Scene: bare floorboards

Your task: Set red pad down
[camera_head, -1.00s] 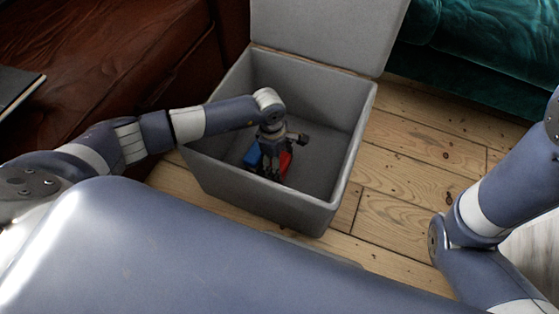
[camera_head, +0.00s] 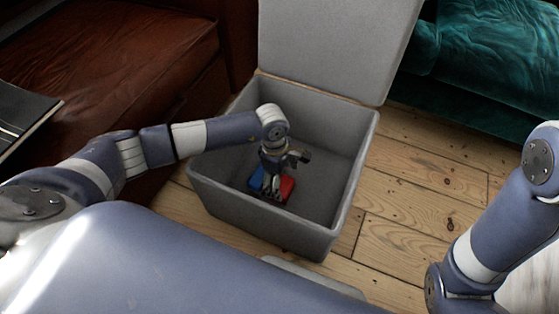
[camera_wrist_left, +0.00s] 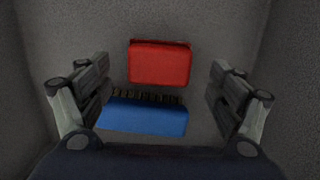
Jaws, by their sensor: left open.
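The red pad (camera_head: 287,188) lies on the floor of the open grey box (camera_head: 345,205). It shows whole in the left wrist view (camera_wrist_left: 160,65), beyond the fingertips. A blue pad (camera_head: 257,179) lies close beside it in the box, and it also shows in the left wrist view (camera_wrist_left: 146,116). My left gripper (camera_head: 272,192) reaches down into the box above the pads and partly hides them. In the left wrist view its fingers (camera_wrist_left: 160,88) are spread wide with nothing between them. My right gripper is out of the picture; only part of that arm shows at the right.
The box's raised lid (camera_head: 335,45) stands up at its back. A brown leather sofa (camera_head: 110,60) is at the left and a green velvet seat (camera_head: 490,60) at the upper right. Bare floorboards (camera_head: 410,220) lie clear right of the box.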

